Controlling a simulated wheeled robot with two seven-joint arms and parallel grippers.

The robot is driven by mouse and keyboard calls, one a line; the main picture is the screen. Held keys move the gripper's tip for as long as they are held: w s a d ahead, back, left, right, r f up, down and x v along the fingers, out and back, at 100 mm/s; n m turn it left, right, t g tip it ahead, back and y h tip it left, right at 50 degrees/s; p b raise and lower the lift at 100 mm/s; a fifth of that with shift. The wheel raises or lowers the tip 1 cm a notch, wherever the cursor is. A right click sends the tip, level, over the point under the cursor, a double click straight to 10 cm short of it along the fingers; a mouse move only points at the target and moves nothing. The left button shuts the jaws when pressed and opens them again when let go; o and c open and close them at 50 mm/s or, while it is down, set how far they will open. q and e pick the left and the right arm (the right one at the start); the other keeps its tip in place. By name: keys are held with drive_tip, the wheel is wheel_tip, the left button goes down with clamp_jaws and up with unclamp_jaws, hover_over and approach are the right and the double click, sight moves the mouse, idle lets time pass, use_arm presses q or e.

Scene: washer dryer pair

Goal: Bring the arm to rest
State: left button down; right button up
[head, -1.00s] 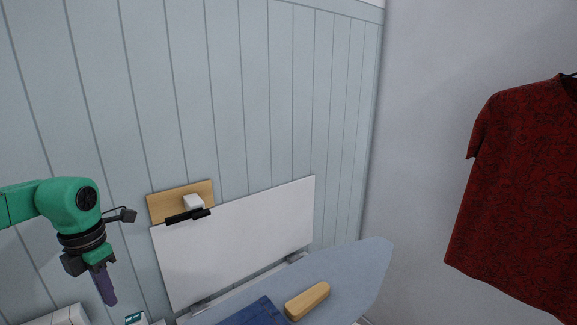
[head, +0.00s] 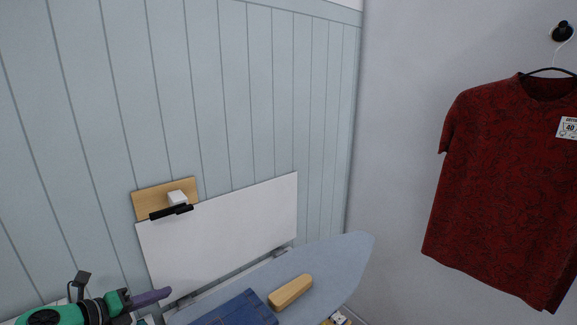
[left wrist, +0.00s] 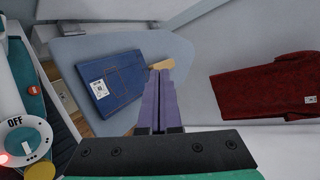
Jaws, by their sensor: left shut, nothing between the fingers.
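My left gripper (head: 152,298) is at the lower left of the head view, low and pointing right toward the ironing board. Its purple fingers are together with nothing between them, and they also show in the left wrist view (left wrist: 159,100). The gripper is apart from the things around it as far as I can tell. My right gripper is in neither view.
A blue ironing board (head: 335,262) carries folded jeans (head: 228,311) and a wooden block (head: 290,292). A white panel (head: 220,235) stands against the wall behind it. A dark red shirt (head: 500,190) hangs at the right. A control panel with an OFF dial (left wrist: 25,138) is at left in the wrist view.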

use_arm(q)
drive_tip(key=s+a+f+n+y, duration=0.2)
drive_tip(key=s+f+n+y, duration=0.25)
drive_tip(key=n, duration=0.55)
drive_tip(key=s+a+f+n+y, duration=0.25)
drive_tip(key=f+n+y, duration=0.3)
drive_tip(key=n, duration=0.55)
drive_tip(key=s+d+f+n+g+h, duration=0.25)
drive_tip(key=s+d+g, duration=0.2)
drive_tip(key=s, duration=0.25)
drive_tip(key=s+d+f+n+g+h, duration=0.1)
drive_tip(key=s+d+f+n+g, duration=0.25)
drive_tip(key=s+d, duration=0.25)
wheel_tip(320, 180, down, 28)
drive_tip(key=s+g+b, duration=0.1)
drive_tip(key=s+b, duration=0.2)
drive_tip(key=b, duration=0.3)
drive_tip(key=s+a+f+b, duration=0.1)
drive_tip(key=s+f+b, duration=0.1)
drive_tip(key=s+f, duration=0.6)
drive_tip(key=s+a+f+g+b, duration=0.1)
drive_tip(key=s+f+b, duration=0.1)
drive_tip(key=s+f, duration=0.7)
wheel_tip(320, 180, down, 3)
drive_tip(key=shift+a+f, duration=0.1)
drive_tip(key=shift+a, duration=0.25)
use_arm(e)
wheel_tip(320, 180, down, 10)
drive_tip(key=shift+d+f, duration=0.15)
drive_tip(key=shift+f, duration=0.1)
